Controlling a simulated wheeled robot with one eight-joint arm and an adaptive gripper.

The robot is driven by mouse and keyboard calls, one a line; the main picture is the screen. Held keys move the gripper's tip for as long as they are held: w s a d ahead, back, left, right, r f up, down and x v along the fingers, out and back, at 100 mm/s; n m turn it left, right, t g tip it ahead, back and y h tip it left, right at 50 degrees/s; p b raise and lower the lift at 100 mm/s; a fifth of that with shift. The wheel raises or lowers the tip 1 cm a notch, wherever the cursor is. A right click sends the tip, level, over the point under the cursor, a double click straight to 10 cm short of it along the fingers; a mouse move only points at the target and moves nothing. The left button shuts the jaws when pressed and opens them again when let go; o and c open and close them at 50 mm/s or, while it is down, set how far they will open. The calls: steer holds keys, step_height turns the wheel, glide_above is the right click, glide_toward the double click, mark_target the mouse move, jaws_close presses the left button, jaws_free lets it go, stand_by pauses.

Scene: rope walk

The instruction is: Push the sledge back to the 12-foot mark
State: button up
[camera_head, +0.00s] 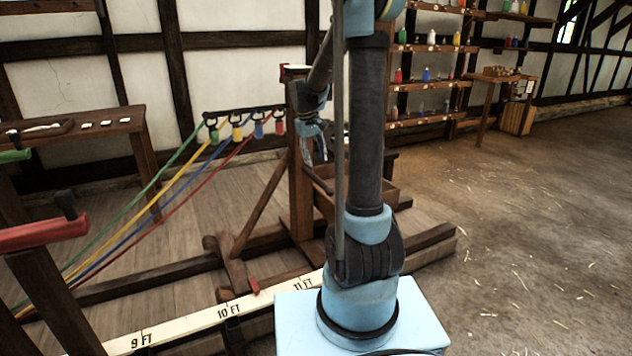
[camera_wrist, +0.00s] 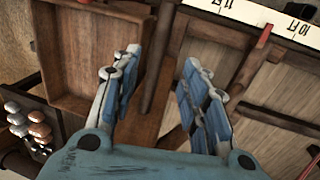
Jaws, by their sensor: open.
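The sledge (camera_head: 299,205) is a dark wooden frame with an upright post, a brace and an open box (camera_head: 376,190). Its red pointer (camera_head: 253,285) stands between the 10 FT and 11 FT labels of the white scale (camera_head: 185,325); the 12-foot mark is not visible behind my arm. Green, yellow, blue and red strands run left from the hooks by the post. My gripper (camera_head: 318,152) is beside the post, partly hidden by my arm. In the wrist view my gripper (camera_wrist: 160,68) is open and empty, above a wooden bar, with the box (camera_wrist: 88,55) at left and the pointer (camera_wrist: 264,35) at right.
Dark rails (camera_head: 150,279) run under the sledge. A wooden stand with a red bar (camera_head: 43,233) is at near left, and a bench (camera_head: 85,122) behind. Shelves of coloured bobbins (camera_head: 430,75) line the back wall. The earthen floor (camera_head: 540,220) at right is clear apart from straw.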

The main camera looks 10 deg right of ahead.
mark_target(320, 180)
steer(key=f, duration=0.3)
steer(key=d+f, duration=0.1)
steer(key=f, duration=0.3)
steer(key=d+f, duration=0.1)
steer(key=f, duration=0.2)
steer(key=shift+w+f, duration=0.15)
steer(key=shift+w, duration=0.15)
